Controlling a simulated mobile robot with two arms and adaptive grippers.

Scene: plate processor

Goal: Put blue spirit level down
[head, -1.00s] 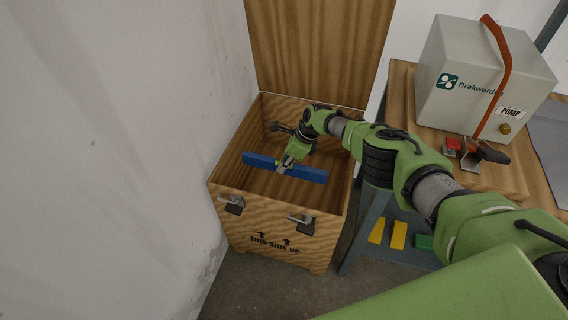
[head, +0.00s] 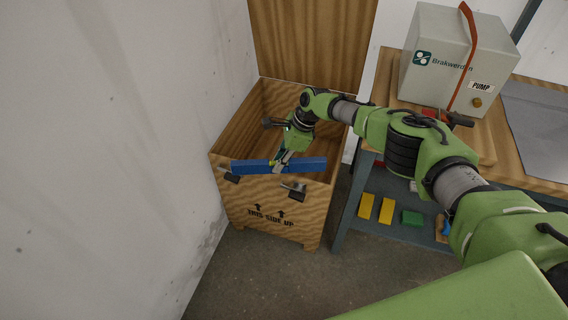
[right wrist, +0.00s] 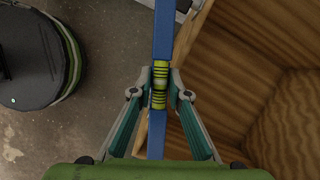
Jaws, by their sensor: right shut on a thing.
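The blue spirit level (head: 305,164) is in my right gripper (head: 281,165) in the head view. It lies roughly level across the front of the open wooden crate (head: 275,215), at about the height of the front wall. In the right wrist view the level (right wrist: 162,30) runs up the picture, and my right gripper (right wrist: 159,88) is shut on its middle at the yellow vial. Floor shows left of the level there and the crate's inside shows to its right. Whether the level touches the crate rim is hard to tell. My left gripper is not in view.
The crate's lid (head: 318,45) stands open at the back. A workbench to the right carries a grey pump box (head: 437,60). Yellow blocks (head: 366,206) and a green block (head: 412,218) lie on its lower shelf. A wall is close on the left.

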